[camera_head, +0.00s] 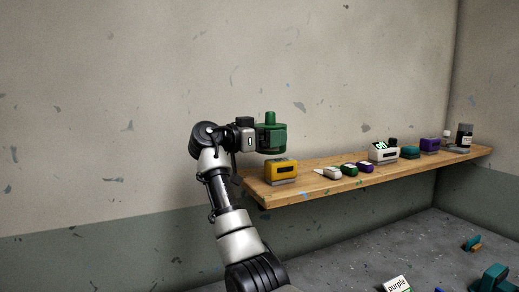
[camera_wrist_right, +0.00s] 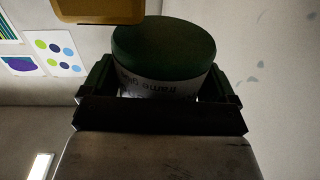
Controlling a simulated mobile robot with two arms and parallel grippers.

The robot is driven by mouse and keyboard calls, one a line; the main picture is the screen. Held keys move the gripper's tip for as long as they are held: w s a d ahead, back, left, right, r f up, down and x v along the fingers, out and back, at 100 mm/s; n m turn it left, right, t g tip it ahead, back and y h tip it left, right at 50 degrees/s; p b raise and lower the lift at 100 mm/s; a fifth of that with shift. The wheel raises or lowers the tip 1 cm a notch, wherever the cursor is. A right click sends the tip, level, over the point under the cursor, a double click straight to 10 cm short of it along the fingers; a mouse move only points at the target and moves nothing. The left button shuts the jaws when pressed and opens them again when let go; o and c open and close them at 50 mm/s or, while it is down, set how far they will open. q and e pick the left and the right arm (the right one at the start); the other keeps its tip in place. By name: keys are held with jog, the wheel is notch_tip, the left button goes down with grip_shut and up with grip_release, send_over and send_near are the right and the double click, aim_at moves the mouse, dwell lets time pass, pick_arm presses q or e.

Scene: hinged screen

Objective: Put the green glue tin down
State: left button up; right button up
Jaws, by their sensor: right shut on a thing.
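The green glue tin (camera_head: 270,118) is held up above the left end of the wooden shelf, over a yellow block-like item. My right gripper (camera_head: 271,138) is shut on it. In the right wrist view the tin (camera_wrist_right: 165,45) has a dark green end and a white label that reads upside down, and it sits between the fingers (camera_wrist_right: 160,100). The fingers cover part of its side. My left gripper is not in view.
The wooden shelf (camera_head: 330,185) carries the yellow item (camera_head: 281,171) at its left end, then several small items, a white box with a green sign (camera_head: 383,153), and bottles at the right. The bare front strip is narrow. Loose things lie on the floor.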

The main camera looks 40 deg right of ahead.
jog(key=w+p, duration=0.1)
jog(key=w+d+f, duration=0.1)
jog(key=w, duration=0.1)
jog(key=w+f+p, duration=0.1)
jog(key=shift+w+d+p, duration=0.2)
jog(key=shift+w+p, duration=0.1)
jog(key=shift+p, duration=0.05)
jog(key=shift+d+f, duration=0.1)
jog(key=shift+f, duration=0.6)
notch_tip(320, 180, down, 3)
jog(key=shift+w+r+p, duration=0.1)
jog(key=shift+p, duration=1.05)
jog(key=shift+w+f, duration=0.15)
jog(key=shift+f, duration=0.4)
jog(key=o, duration=0.9)
